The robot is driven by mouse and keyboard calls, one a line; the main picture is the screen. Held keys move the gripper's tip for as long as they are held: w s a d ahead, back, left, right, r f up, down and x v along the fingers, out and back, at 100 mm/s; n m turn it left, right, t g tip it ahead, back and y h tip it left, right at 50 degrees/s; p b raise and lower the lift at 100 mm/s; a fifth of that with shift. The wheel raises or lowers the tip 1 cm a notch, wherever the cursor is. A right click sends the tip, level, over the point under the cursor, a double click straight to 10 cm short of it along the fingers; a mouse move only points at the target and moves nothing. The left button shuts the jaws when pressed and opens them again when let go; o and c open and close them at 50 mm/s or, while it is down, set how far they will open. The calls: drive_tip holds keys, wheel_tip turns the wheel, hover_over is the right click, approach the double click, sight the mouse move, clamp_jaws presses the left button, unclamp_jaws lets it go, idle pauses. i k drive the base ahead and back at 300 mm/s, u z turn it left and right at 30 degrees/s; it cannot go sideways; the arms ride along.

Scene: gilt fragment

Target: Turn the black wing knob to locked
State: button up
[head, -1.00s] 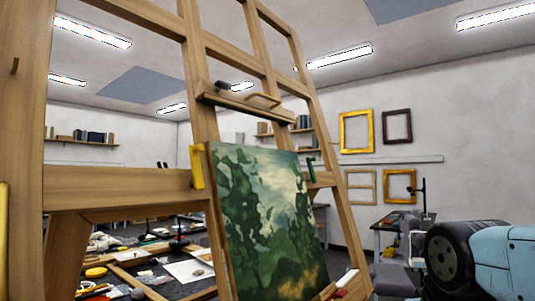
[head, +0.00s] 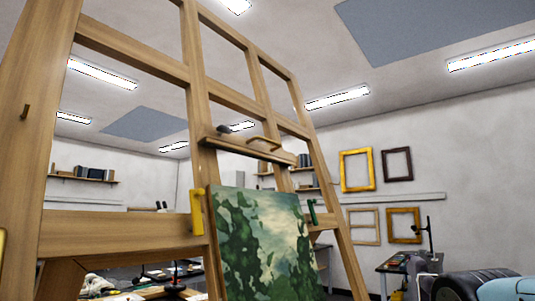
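A small black knob (head: 223,129) sits at the left end of the crossbar (head: 248,150) of a large wooden easel (head: 110,228). I take it for the wing knob, but it is too small to tell how its wings are turned or to read any locked mark. A wooden handle (head: 264,142) is on the same bar, to the right of the knob. A green landscape painting (head: 262,245) stands on the easel below. My gripper is not in view; a light blue and black part of my arm shows at the lower right, well apart from the easel.
A yellow clamp (head: 197,212) and a green clamp (head: 312,211) are at the painting's sides. Cluttered tables stand behind the easel.

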sight(222, 129)
drive_tip(key=z, duration=0.55)
drive_tip(key=k, duration=1.45)
drive_tip(key=u, duration=0.6)
drive_tip(key=i, duration=1)
drive_tip(key=z, duration=0.05)
